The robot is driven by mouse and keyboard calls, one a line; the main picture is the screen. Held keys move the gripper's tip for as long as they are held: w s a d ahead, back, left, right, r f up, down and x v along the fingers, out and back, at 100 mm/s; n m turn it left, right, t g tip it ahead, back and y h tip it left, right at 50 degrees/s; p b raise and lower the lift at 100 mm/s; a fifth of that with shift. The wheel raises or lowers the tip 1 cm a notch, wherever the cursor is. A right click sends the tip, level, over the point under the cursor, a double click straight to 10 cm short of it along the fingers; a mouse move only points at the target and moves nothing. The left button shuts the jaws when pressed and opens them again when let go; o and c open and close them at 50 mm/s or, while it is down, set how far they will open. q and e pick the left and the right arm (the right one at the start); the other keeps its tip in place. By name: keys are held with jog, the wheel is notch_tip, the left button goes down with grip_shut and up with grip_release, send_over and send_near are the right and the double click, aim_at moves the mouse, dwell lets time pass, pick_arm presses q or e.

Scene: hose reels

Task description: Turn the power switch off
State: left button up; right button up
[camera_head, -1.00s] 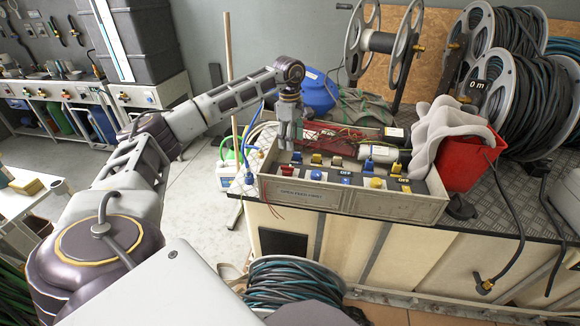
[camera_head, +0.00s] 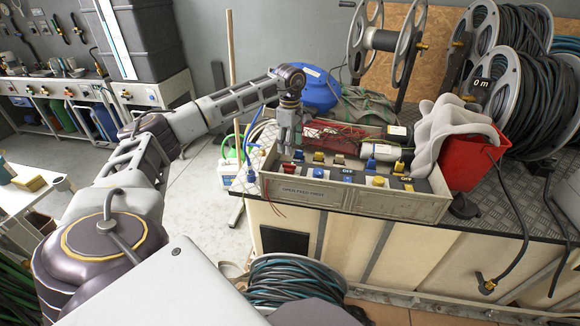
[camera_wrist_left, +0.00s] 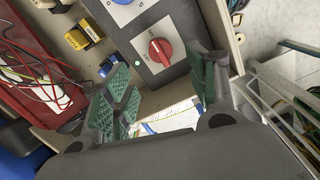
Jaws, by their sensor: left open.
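A red rotary knob (camera_wrist_left: 160,52) sits on a dark panel with a pale label plate, and its raised grip lies across the dial. It is the likely power switch. In the head view a small red knob (camera_head: 288,168) shows at the left end of the switch row in the grey crate (camera_head: 352,202). My left gripper (camera_head: 288,142) points down over the crate's left end. In the left wrist view its green-padded fingers (camera_wrist_left: 164,88) are open and empty. The knob appears beyond and between them; I see no contact. My right gripper is not in view.
Blue and yellow knobs and sockets (camera_head: 377,181) share the crate. A grey cloth (camera_head: 447,135) drapes over a red bucket (camera_head: 470,160) at the right. Hose reels (camera_head: 515,90) stand behind.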

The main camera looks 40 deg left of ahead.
aim_at(290, 165)
pick_arm(q)
notch_tip(290, 165, down, 8)
jog(key=shift+b, duration=0.55)
jog(key=shift+f, duration=1.05)
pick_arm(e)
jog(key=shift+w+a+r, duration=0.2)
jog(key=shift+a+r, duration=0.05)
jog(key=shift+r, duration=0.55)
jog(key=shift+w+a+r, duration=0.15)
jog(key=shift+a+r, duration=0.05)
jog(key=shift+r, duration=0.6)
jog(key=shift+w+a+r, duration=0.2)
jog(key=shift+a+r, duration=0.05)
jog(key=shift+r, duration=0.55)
pick_arm(q)
jog(key=c, duration=1)
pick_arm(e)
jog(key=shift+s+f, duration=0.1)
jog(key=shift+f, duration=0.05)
pick_arm(q)
jog(key=shift+c, duration=0.2)
